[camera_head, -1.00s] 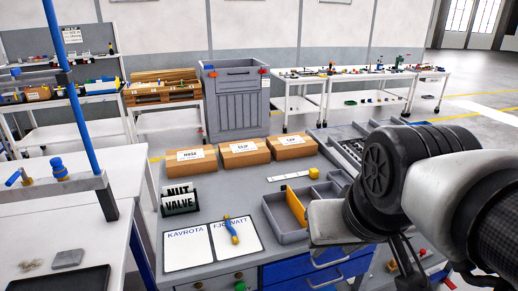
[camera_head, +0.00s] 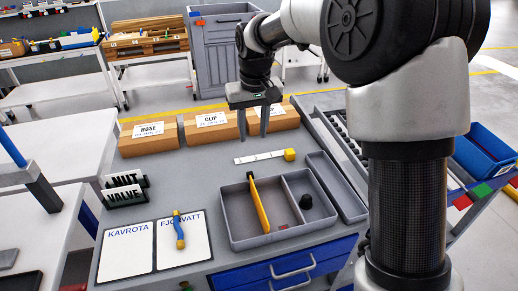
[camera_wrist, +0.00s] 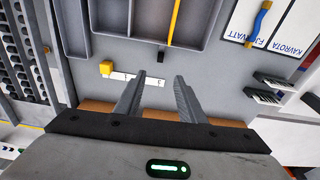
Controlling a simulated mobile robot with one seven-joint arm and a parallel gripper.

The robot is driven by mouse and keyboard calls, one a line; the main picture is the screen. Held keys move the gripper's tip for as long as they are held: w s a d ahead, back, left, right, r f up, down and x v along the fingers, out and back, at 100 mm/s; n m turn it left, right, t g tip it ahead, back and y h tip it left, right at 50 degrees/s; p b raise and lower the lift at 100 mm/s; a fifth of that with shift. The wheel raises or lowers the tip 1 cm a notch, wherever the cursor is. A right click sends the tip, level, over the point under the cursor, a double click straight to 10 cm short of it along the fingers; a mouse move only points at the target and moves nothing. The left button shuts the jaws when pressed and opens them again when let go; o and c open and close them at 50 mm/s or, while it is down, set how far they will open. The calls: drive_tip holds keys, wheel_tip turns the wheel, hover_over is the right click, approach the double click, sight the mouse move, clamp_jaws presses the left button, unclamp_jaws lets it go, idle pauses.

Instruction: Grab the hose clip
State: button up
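I cannot pick out a loose hose clip for certain. Three closed-looking cardboard boxes stand along the back of the grey workbench: one labelled HOSE (camera_head: 148,138), one labelled CLIP (camera_head: 210,127), and a right-hand box (camera_head: 284,116) whose label is mostly hidden by my gripper. My gripper (camera_head: 254,130) points down at the right-hand and CLIP boxes, its fingers apart and empty. In the wrist view my gripper (camera_wrist: 160,85) shows both fingers spread with nothing between them. A strip of brown cardboard (camera_wrist: 155,114) shows beneath them.
A grey divided tray (camera_head: 235,243) holds a yellow strip (camera_head: 260,205) and a black part (camera_head: 305,202). A white strip with a yellow block (camera_head: 290,155) lies behind it. A blue-and-yellow tool (camera_head: 179,230) rests on a white sheet. NUT and VALVE signs (camera_head: 124,190) stand left.

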drive_tip(key=f, duration=0.4)
drive_tip(key=w+f, duration=0.1)
drive_tip(key=f, duration=0.3)
drive_tip(key=w+a+f, duration=0.1)
drive_tip(key=f, duration=0.3)
drive_tip(key=shift+w+f+b, duration=0.15)
drive_tip(key=shift+f+b, duration=0.25)
wheel_tip(320, 180, down, 5)
drive_tip(key=shift+w+f, duration=0.1)
drive_tip(key=shift+w, duration=0.05)
drive_tip(key=shift+c, duration=0.4)
clamp_jaws()
